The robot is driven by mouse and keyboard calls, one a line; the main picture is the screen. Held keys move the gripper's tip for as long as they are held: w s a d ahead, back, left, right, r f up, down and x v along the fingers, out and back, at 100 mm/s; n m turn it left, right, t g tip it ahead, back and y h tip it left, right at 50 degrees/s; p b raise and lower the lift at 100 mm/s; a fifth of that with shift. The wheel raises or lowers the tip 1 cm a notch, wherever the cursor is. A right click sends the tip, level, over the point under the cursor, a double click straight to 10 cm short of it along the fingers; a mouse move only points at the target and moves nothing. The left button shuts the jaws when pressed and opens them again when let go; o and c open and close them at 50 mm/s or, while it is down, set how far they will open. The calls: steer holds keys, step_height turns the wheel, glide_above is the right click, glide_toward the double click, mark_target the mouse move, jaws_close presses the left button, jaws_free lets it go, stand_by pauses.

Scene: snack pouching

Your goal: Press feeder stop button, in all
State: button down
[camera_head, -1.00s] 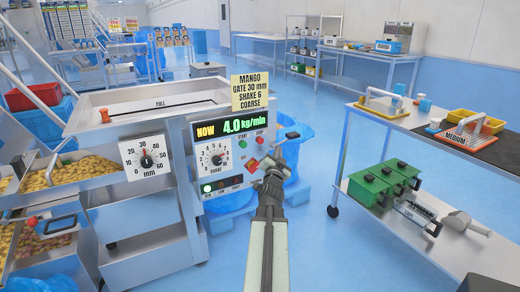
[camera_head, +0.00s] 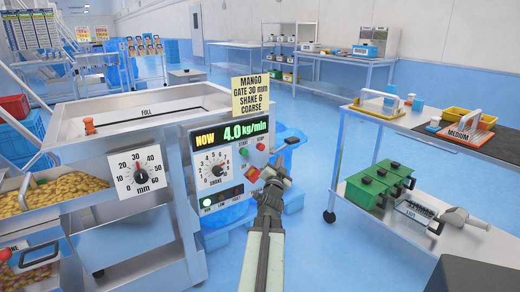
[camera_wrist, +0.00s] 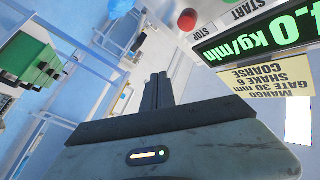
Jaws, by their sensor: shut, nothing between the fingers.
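The feeder's control panel (camera_head: 214,165) faces me left of centre, its display (camera_head: 232,134) reading NOW 4.0 kg/min. The round red STOP button (camera_head: 260,146) is at the panel's right edge, with the green START button (camera_head: 243,152) to its left. My gripper (camera_head: 279,168) is shut and empty, just below and right of the STOP button in the head view, apart from it. In the wrist view the shut fingers (camera_wrist: 158,82) point up the picture; the red button (camera_wrist: 187,19) lies beyond them, and the green one (camera_wrist: 207,2) is cut by the top edge.
A red knob (camera_head: 253,174) sticks out of the panel close left of my gripper. A yellow MANGO card (camera_head: 250,96) stands above the display. A steel cart (camera_head: 400,118) with green boxes (camera_head: 378,185) on its lower shelf stands at right. Blue floor lies open between.

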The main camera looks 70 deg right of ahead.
mark_target(261, 148)
steer(key=shift+w, duration=0.1)
steer(key=shift+w+d, duration=0.8)
steer(key=shift+w, duration=0.4)
steer(key=shift+w+d, duration=0.75)
steer(key=shift+w, duration=0.5)
steer(key=shift+w+d, duration=0.8)
steer(key=shift+w, duration=0.4)
steer(key=shift+w+d, duration=0.25)
steer(key=shift+w, duration=0.1)
steer(key=shift+w+d, duration=0.25)
steer(key=shift+w, duration=0.2)
steer(key=shift+s, duration=0.1)
steer(key=shift+s+a, duration=0.5)
steer(key=shift+s, duration=0.2)
